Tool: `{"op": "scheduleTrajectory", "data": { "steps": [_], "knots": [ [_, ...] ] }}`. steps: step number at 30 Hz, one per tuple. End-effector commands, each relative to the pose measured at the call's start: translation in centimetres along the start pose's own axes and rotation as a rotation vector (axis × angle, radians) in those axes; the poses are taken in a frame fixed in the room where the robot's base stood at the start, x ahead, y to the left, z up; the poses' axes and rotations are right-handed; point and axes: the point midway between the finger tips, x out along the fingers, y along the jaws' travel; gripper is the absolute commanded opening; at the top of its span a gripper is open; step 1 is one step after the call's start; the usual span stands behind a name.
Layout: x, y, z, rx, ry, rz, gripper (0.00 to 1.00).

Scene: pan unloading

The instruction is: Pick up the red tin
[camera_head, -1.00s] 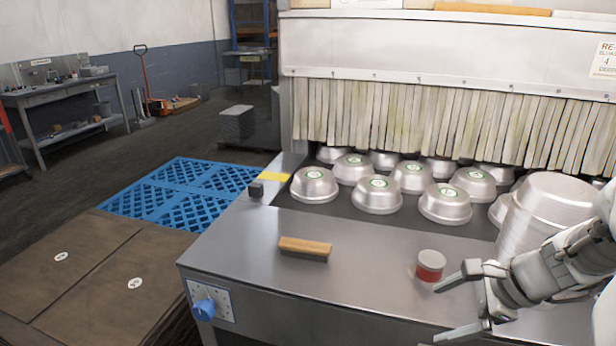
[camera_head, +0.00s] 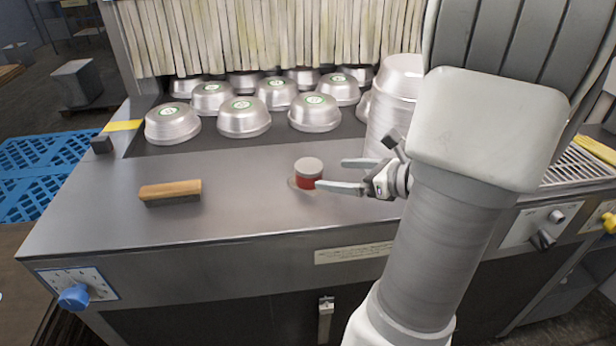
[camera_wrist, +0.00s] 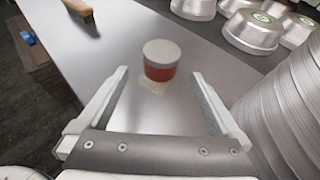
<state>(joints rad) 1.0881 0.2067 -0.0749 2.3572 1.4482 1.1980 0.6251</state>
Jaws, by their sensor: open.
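The red tin (camera_head: 307,182) has a pale grey lid and stands upright on the bare metal table (camera_head: 240,205). A small light patch lies under it. My gripper (camera_head: 341,176) is open and empty, low over the table just right of the tin, its fingers pointing at it. In the wrist view the tin (camera_wrist: 160,72) lies ahead of my gripper (camera_wrist: 160,85), roughly centred between the two fingers and near their tips. Whether the tips overlap its near side is hard to tell.
A stack of metal pans (camera_head: 397,95) stands close behind my gripper. Several upturned pans (camera_head: 243,118) sit in front of the strip curtain (camera_head: 270,38). A wooden-backed brush (camera_head: 170,191) lies to the left. The metal between brush and tin is clear.

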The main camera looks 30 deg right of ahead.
Motion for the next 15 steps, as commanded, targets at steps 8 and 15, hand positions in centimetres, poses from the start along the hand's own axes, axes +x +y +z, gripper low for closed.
{"op": "scheduleTrajectory", "data": {
  "steps": [8,15],
  "knots": [
    [3.9,0.0,-0.1,-0.001,0.001,0.001,1.0],
    [6.3,-0.1,-0.4,-0.001,0.001,0.003,1.0]
  ]
}}
